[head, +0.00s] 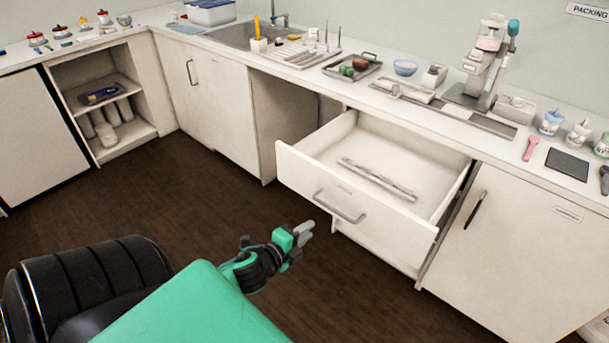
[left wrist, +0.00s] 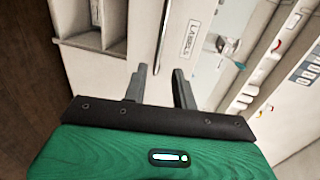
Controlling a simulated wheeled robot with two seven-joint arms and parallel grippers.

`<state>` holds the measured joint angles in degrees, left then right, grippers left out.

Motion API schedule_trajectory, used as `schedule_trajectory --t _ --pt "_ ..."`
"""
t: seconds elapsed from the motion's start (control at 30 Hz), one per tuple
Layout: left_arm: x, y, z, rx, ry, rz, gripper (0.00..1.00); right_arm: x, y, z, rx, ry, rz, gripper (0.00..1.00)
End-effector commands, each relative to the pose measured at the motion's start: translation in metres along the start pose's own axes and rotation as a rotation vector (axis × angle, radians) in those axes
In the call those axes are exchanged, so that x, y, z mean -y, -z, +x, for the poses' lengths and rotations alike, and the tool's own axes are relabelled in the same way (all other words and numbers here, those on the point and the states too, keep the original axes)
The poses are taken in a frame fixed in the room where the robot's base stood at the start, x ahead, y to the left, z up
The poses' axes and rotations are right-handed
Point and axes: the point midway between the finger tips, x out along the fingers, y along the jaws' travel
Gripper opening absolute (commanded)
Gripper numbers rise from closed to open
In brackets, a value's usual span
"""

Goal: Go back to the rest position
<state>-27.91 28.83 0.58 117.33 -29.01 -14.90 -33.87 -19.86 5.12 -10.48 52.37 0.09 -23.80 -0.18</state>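My left gripper (head: 307,232) is over the dark floor, in front of the open drawer (head: 358,220) and apart from its handle as far as I can tell. In the left wrist view its two fingers (left wrist: 160,74) stand apart with nothing between them, so it is open and empty. Behind the fingers, that view shows a pale cabinet front with a label reading LABELS (left wrist: 190,40). My right gripper is not in view.
The drawer juts out from the counter (head: 425,115) and holds a long metallic tool (head: 378,179). A tray (head: 352,66), a mixer-like machine (head: 480,65) and jars (head: 551,122) stand on the counter. An open shelf (head: 105,90) is at the left. The floor (head: 150,210) is clear.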

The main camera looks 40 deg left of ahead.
Motion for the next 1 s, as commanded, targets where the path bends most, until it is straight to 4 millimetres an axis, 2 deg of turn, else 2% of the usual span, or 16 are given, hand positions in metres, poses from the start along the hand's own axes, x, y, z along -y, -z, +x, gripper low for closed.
schedule_trajectory --t 0.57,0.67,0.77,0.87,1.0 --pt "0.000 0.000 -0.001 0.001 -0.001 -0.001 0.28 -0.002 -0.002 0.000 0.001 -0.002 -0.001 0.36" --pt "-0.013 -0.003 0.001 0.010 -0.024 -0.025 0.28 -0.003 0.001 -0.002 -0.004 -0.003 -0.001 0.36" --pt "-0.050 -0.012 0.005 0.041 -0.093 -0.099 0.28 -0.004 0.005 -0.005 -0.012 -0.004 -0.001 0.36" --pt "-0.111 -0.020 0.005 0.092 -0.201 -0.218 0.28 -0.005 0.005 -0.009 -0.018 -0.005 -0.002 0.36" --pt "-0.210 -0.023 -0.010 0.185 -0.369 -0.415 0.28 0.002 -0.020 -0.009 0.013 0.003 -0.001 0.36"
